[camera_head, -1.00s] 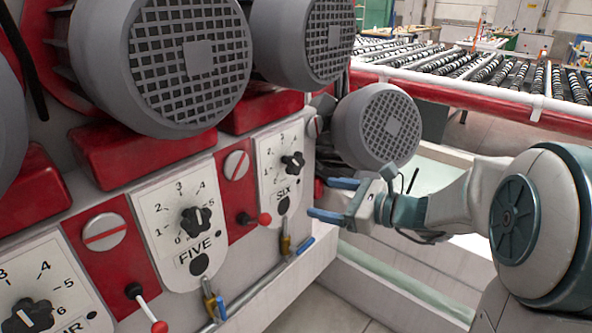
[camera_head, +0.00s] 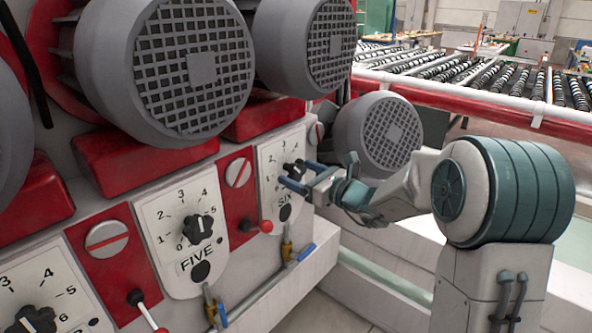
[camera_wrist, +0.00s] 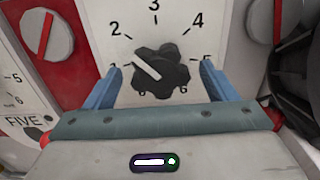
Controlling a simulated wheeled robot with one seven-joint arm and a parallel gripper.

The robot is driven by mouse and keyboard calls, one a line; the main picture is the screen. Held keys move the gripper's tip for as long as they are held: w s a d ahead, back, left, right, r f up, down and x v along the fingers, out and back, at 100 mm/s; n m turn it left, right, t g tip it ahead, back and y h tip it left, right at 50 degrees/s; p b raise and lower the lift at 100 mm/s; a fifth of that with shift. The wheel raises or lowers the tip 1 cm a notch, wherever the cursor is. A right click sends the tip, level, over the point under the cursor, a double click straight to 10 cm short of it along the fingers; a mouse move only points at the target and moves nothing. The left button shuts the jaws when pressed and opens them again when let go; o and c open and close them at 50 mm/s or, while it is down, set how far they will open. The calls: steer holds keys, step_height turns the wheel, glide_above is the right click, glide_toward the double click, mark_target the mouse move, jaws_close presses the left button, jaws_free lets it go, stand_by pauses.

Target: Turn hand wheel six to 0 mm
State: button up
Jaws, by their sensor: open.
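Hand wheel six is a black lobed knob (camera_wrist: 166,78) on a white dial plate (camera_head: 270,160) marked SIX. Its white pointer line slants up and left, between the 1 and the 2. My gripper (camera_wrist: 160,66) is open, with one blue finger on each side of the knob. I cannot tell whether they touch it. In the head view my gripper (camera_head: 298,174) is at the dial and partly covers the knob.
Dial five (camera_head: 196,228) is to the left, with a red-knobbed lever (camera_head: 265,227) between the plates. Large grey motors (camera_head: 190,70) overhang the dials, and another motor (camera_head: 380,133) stands close behind my gripper. A slotted screw (camera_wrist: 45,32) is left of the dial.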

steer(key=shift+x, duration=0.8)
steer(key=c, duration=1)
steer(key=shift+f+b, duration=0.15)
steer(key=shift+b, duration=0.4)
